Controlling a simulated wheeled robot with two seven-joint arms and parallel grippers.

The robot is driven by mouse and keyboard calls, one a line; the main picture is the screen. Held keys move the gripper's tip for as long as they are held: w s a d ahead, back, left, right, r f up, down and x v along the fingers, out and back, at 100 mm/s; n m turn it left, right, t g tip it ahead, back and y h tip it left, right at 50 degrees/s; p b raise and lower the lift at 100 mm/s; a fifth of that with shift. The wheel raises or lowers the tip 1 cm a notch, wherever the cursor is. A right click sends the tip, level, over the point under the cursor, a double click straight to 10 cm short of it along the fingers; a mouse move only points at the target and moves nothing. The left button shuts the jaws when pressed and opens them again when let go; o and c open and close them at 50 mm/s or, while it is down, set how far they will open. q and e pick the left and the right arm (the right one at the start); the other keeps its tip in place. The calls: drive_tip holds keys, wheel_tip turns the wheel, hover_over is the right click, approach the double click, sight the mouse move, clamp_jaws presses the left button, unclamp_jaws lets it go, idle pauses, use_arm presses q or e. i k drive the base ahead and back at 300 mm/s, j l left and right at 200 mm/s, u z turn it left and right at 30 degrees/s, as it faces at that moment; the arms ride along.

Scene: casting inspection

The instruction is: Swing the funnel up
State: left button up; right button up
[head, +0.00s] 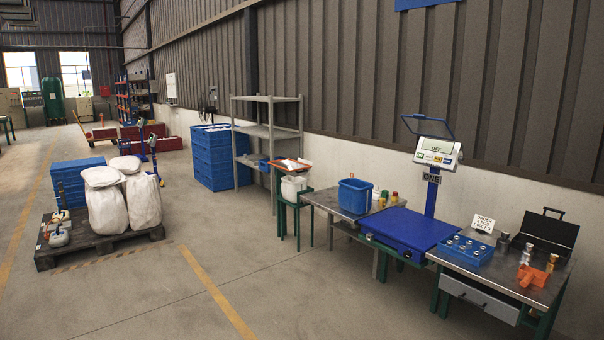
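No thing in the head view is plainly a funnel. A small orange piece (533,276) lies at the front right of the right-hand metal table; its exact shape is too small to tell. Neither of my grippers is in view.
The right-hand table (480,268) also carries a blue tray (467,250) with several metal parts, a sign (483,223) and an open black case (548,231). A blue bin (355,195) is further left. A pallet (100,241) holds white sacks. The floor between is clear.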

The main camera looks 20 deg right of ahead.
sight(289, 166)
drive_tip(key=i+l+z, duration=0.2)
drive_tip(key=i+z, duration=0.2)
drive_tip(key=i, duration=0.2)
drive_tip(key=i+l+z, duration=0.15)
drive_tip(key=i, duration=1.05)
drive_tip(key=i+z, duration=0.15)
drive_tip(key=i, duration=1.05)
drive_tip(key=i+j+z, duration=0.15)
drive_tip(key=i, duration=1.05)
drive_tip(key=i+j+z, duration=0.15)
drive_tip(key=i+z, duration=0.15)
drive_tip(key=i, duration=0.2)
drive_tip(key=i+j+z, duration=0.25)
drive_tip(key=i, duration=0.25)
drive_tip(key=i+j+z, duration=0.3)
drive_tip(key=i, duration=0.15)
